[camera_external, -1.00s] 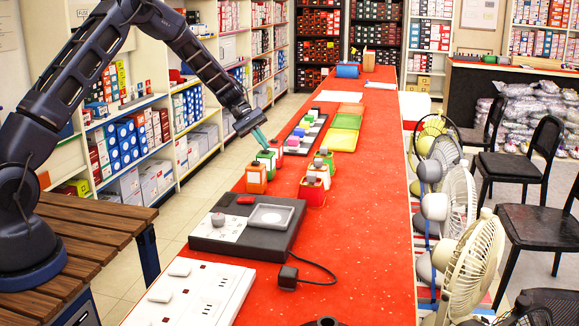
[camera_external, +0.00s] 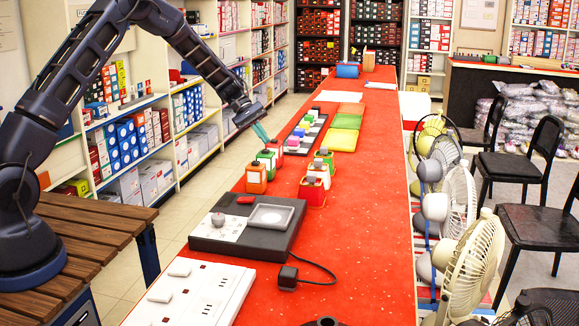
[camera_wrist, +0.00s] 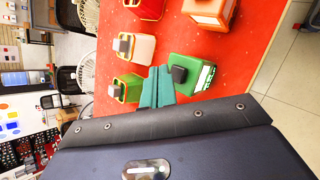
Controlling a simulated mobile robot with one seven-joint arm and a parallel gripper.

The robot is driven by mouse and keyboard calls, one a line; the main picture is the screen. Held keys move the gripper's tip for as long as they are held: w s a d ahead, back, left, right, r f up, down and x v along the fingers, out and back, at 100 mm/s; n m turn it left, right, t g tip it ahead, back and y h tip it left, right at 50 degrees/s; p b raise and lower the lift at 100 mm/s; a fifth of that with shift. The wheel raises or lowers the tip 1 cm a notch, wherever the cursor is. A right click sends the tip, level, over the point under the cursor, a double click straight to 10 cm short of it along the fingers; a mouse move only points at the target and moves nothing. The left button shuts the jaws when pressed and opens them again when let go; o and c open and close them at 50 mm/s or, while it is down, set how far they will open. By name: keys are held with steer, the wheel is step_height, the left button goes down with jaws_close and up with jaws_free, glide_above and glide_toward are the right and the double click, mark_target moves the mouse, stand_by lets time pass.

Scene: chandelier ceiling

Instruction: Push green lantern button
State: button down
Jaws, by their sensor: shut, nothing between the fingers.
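The green lantern (camera_wrist: 194,76) is a small green box with a dark button (camera_wrist: 179,73) and a pale panel. It stands on the red table and also shows in the external view (camera_external: 267,158). My gripper (camera_wrist: 159,72) has teal fingers, pressed together and empty. In the wrist view the fingertips appear just left of the dark button, with a small gap in the picture. In the external view my gripper (camera_external: 266,138) is just above the green lantern's top. I cannot tell whether the tips touch it.
An orange lantern (camera_external: 256,179) stands in front of the green one. A red lantern (camera_external: 312,191) and several others are close by on the red table (camera_external: 352,230). A black device with a pad (camera_external: 247,230) lies nearer the camera. Fans and chairs line the right side.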

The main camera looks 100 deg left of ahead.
steer(key=shift+r, duration=2.7)
steer(key=w+d+r+m+g, duration=0.1)
steer(key=w+d+r+m, duration=0.3)
steer(key=d, duration=0.6)
steer(key=w+d+r+m+g, duration=0.1)
steer(key=w+d+r+g, duration=0.1)
steer(key=d+r, duration=0.7)
steer(key=w+d+r+m+g, duration=0.1)
steer(key=w+d+r+m, duration=0.2)
steer(key=d, duration=0.9)
steer(key=s+d+r+m+g+y, duration=0.1)
steer(key=s+d+r+m, duration=0.15)
steer(key=d, duration=0.65)
steer(key=s+d+r+m, duration=0.2)
steer(key=d+r, duration=0.1)
steer(key=d, duration=0.7)
steer(key=s+d+f+m+t+y, duration=0.1)
steer(key=s+d+m, duration=0.8)
steer(key=s+d, duration=0.9)
steer(key=shift+s+d+f+m+y, duration=0.35)
steer(key=shift+s+f+y, duration=0.1)
steer(key=shift+s+y, duration=0.55)
